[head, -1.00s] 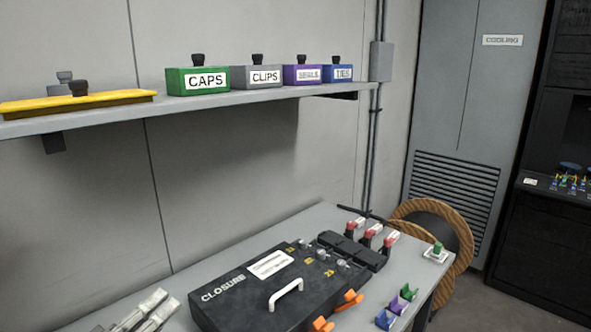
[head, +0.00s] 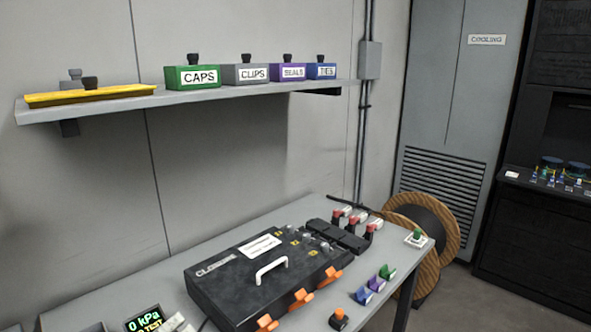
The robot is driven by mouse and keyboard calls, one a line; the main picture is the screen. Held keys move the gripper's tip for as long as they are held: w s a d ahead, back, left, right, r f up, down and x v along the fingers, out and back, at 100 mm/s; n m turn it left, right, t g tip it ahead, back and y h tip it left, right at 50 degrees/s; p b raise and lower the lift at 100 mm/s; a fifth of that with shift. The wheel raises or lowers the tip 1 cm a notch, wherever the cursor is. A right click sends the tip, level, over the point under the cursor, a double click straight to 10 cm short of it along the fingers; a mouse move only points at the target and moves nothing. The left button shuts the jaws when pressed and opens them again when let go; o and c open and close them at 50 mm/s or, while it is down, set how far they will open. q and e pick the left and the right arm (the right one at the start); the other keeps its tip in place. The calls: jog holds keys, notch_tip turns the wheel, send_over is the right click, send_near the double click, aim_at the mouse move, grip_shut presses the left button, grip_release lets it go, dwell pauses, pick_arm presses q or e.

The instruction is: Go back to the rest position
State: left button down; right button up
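Neither of my grippers shows in the head view, so whether they are open or shut is hidden. A black closure box (head: 225,290) with a white handle (head: 271,269) and orange latches (head: 300,298) lies on the grey workbench (head: 160,271). Its lid appears shut.
A wall shelf (head: 130,109) holds a yellow tray (head: 90,96) and green, grey, purple and blue boxes. Red-topped parts (head: 354,220) stand behind the closure. Coloured clips (head: 376,283) lie at its right. A 0 kPa display (head: 146,321) is at front left. A cable reel (head: 440,225) stands beyond the bench.

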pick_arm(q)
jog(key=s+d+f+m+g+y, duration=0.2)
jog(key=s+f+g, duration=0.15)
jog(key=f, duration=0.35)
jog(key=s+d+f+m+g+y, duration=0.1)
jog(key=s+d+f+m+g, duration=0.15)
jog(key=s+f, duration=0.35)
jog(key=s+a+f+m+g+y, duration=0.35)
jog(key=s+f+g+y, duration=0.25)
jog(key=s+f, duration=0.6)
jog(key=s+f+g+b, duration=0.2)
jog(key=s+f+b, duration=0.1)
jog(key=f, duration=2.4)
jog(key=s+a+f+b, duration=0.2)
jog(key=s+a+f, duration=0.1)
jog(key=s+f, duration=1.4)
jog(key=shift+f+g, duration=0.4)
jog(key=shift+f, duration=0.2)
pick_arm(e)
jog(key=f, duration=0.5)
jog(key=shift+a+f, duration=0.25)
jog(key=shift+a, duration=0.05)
